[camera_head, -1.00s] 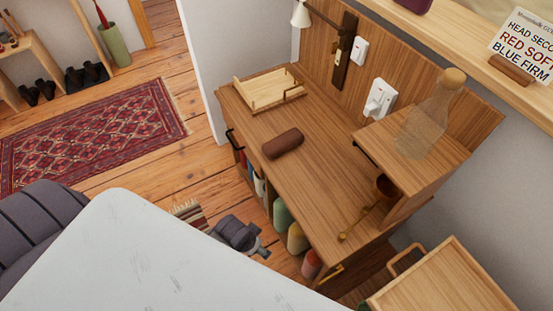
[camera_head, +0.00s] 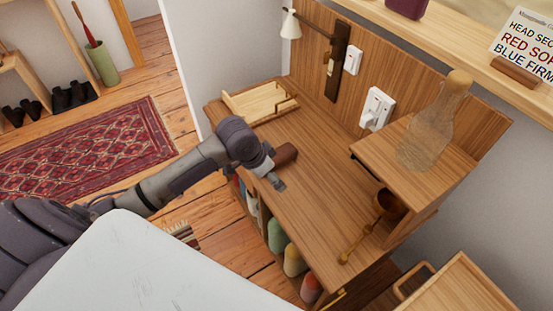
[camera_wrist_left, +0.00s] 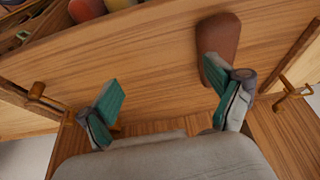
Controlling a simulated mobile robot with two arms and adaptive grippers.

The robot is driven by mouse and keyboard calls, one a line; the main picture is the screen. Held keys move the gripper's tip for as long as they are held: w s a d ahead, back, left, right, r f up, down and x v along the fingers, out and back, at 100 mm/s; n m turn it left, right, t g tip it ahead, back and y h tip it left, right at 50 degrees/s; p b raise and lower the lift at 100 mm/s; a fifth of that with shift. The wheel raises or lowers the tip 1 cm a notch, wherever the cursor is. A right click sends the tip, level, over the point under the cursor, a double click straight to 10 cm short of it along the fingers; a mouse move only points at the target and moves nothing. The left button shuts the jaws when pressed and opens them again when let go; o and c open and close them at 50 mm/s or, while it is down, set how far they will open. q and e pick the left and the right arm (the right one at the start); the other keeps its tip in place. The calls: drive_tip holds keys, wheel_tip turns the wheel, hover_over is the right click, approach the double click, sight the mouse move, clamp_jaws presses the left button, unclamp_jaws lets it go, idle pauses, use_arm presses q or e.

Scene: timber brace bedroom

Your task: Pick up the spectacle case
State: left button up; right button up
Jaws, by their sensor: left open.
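The spectacle case (camera_head: 286,154), a brown rounded case, lies on the wooden desk, partly hidden behind my left arm in the head view. In the left wrist view the case (camera_wrist_left: 219,42) is at the upper right, just beyond the right fingertip and not between the fingers. My left gripper (camera_head: 277,182) is over the desk beside the case. In the left wrist view the gripper (camera_wrist_left: 164,88) is open, with its two green-padded fingers wide apart and nothing between them. My right gripper is not in view.
A wooden tray (camera_head: 232,110) stands at the desk's far end. A raised shelf (camera_head: 445,172) holds a glass bottle (camera_head: 428,130), with a brown cup (camera_head: 390,204) near it. Several coloured items stand below the desk edge. The desk middle (camera_head: 325,180) is clear.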

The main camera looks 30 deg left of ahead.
use_arm(q)
drive_tip(key=w+a+r, duration=0.5)
drive_tip(key=a, duration=0.1)
hover_over(275, 158)
drive_tip(key=s, duration=0.2)
drive_tip(key=f, duration=0.4)
drive_tip(key=a+f+b, duration=0.1)
drive_tip(key=f, duration=0.1)
drive_tip(key=shift+f, duration=0.15)
drive_tip(key=shift+w+a+b+x, duration=0.15)
drive_tip(key=shift+x, duration=1.35)
drive_tip(key=shift+w+a+b+x, duration=0.1)
drive_tip(key=shift+w+b+x, duration=0.1)
drive_tip(key=shift+x, duration=1.3)
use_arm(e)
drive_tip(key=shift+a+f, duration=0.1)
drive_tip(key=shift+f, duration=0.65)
use_arm(q)
drive_tip(key=shift+c, duration=0.2)
drive_tip(key=c, duration=1.2)
drive_tip(key=shift+c, duration=0.2)
